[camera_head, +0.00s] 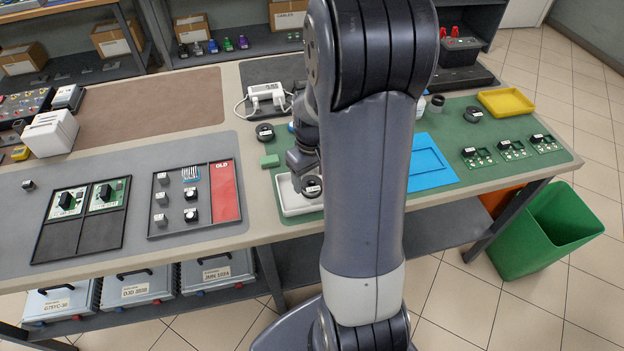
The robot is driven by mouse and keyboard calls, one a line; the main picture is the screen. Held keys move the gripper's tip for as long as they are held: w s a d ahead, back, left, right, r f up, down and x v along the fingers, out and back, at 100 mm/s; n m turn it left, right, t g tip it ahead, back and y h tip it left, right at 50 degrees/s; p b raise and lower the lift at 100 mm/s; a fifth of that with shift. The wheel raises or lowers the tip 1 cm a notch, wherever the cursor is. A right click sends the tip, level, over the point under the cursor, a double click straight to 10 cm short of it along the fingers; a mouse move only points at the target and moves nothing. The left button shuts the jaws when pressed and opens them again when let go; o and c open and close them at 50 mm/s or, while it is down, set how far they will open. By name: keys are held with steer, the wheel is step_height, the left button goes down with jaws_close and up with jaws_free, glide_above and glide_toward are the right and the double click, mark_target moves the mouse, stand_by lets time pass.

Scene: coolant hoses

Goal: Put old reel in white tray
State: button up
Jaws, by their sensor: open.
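The white tray (287,207) is on the green mat, left of my arm link, which hides its right part. A dark round reel (311,187) with a pale label shows within the tray's outline, right under my gripper (303,172). I cannot tell whether it rests on the tray floor or touches the fingers. My gripper is open, pointing down over the tray, partly hidden behind my arm. Another dark reel (265,132) lies behind the tray, and one more (473,114) lies near the yellow tray. Which reel is marked old is too small to read.
A green block (269,160) lies just behind the white tray. A blue tray (428,163), a yellow tray (506,102) and several small circuit boards (512,150) are on the right. A black organiser with a red section (225,190) is on the left. A green bin (545,230) stands on the floor.

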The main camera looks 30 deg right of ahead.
step_height(320, 180, up, 10)
stand_by(0.3)
